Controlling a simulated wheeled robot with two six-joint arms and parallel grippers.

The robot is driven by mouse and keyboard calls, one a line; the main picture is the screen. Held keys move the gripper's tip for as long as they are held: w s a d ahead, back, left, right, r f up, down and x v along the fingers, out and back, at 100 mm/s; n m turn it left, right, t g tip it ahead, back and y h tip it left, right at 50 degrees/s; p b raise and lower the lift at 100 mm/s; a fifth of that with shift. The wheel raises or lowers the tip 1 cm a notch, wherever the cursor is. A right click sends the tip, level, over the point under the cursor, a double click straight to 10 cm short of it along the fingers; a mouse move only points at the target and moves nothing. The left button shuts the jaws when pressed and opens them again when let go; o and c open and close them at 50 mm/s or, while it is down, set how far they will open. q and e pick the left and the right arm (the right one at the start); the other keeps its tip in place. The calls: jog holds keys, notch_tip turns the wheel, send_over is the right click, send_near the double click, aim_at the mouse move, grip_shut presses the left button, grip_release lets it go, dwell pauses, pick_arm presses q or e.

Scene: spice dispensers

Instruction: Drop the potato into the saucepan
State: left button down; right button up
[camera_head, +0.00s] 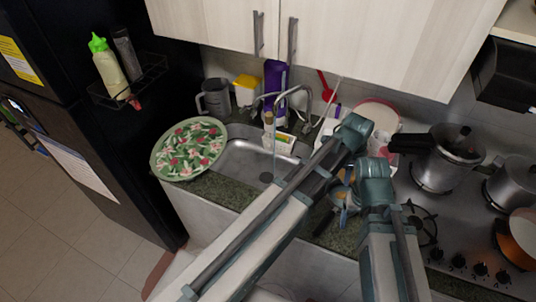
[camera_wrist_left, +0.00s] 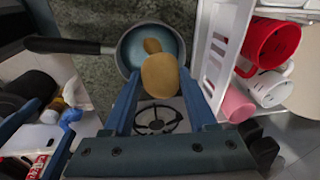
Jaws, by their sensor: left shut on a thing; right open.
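In the left wrist view my left gripper (camera_wrist_left: 160,88) is shut on a brown potato (camera_wrist_left: 161,76). The potato shows over the near rim of the saucepan (camera_wrist_left: 125,52), which has a blue-grey inside and a dark handle (camera_wrist_left: 68,46) pointing left. A second, smaller brown piece (camera_wrist_left: 152,46) shows inside the pan. In the head view my left arm reaches to the counter and its links hide most of the pan. My right gripper (camera_head: 343,208) is open, low in front of the arms, partly hidden and small.
A stove (camera_head: 455,220) with a pressure cooker (camera_head: 447,158) and other pots stands right. The sink (camera_head: 255,165) and a floral plate (camera_head: 188,148) are left. In the left wrist view a white rack (camera_wrist_left: 222,45) with a red mug (camera_wrist_left: 268,42) stands close right of the saucepan.

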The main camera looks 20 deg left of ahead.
pick_arm(q)
jog(key=shift+f+b, duration=3.05)
jog(key=shift+b, duration=0.05)
jog(key=shift+c, duration=0.6)
grip_release()
jog(key=shift+r, duration=0.2)
notch_tip(320, 180, up, 13)
jog(key=s+a+p, duration=0.1)
jog(key=s+p, duration=0.1)
jog(key=p, duration=1.1)
jog(key=shift+a+r+p, duration=0.15)
jog(key=shift+r+p, duration=0.05)
jog(key=shift+p, duration=0.2)
jog(key=shift+f, duration=0.1)
jog(key=f+b, duration=0.4)
jog(key=w+f+b, duration=0.1)
jog(key=f+b, duration=0.4)
jog(key=w+d+f+b, duration=0.1)
jog(key=f+b, duration=0.3)
jog(key=shift+d+f, duration=0.1)
jog(key=shift+f, duration=0.05)
